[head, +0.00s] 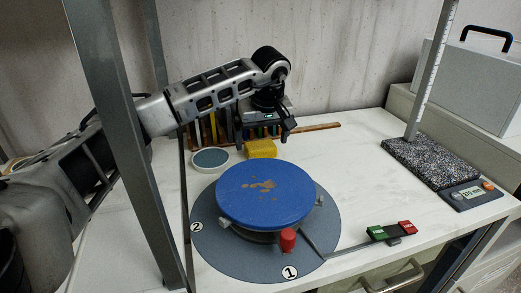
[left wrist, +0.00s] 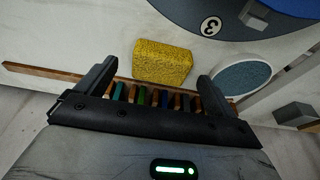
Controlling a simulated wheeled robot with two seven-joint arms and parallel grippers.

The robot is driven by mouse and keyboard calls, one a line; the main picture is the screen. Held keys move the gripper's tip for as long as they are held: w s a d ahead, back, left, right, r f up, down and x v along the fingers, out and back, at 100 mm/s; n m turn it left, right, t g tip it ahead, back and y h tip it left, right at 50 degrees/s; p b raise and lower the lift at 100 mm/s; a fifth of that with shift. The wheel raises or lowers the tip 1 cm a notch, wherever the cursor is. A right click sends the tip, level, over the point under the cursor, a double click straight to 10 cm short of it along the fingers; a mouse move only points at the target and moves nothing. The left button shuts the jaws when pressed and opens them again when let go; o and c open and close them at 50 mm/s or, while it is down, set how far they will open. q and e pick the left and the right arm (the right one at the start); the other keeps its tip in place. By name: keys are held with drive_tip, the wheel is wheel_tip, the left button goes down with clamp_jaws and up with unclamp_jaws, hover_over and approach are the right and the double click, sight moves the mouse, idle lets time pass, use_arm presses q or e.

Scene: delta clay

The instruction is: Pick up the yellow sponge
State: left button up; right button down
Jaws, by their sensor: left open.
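The yellow sponge (head: 261,148) lies on the white table behind the blue round turntable (head: 265,192). In the left wrist view the sponge (left wrist: 162,63) sits just beyond the fingertips, roughly centred between them. My left gripper (head: 264,140) is open and empty, above and behind the sponge in the head view. Its two fingers also show in the left wrist view (left wrist: 157,80), apart with nothing between them. My right gripper is in neither view.
A white round dish with a grey-blue top (head: 211,159) sits left of the sponge. A rack of coloured sticks (head: 210,130) stands behind it. A metal post (head: 120,130) rises at the left. A speckled slab (head: 432,162) lies right; the table between is mostly clear.

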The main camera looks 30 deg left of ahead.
use_arm(q)
drive_tip(key=shift+x, duration=1.35)
drive_tip(key=shift+s, duration=0.1)
drive_tip(key=c, duration=1)
drive_tip(key=shift+c, duration=0.2)
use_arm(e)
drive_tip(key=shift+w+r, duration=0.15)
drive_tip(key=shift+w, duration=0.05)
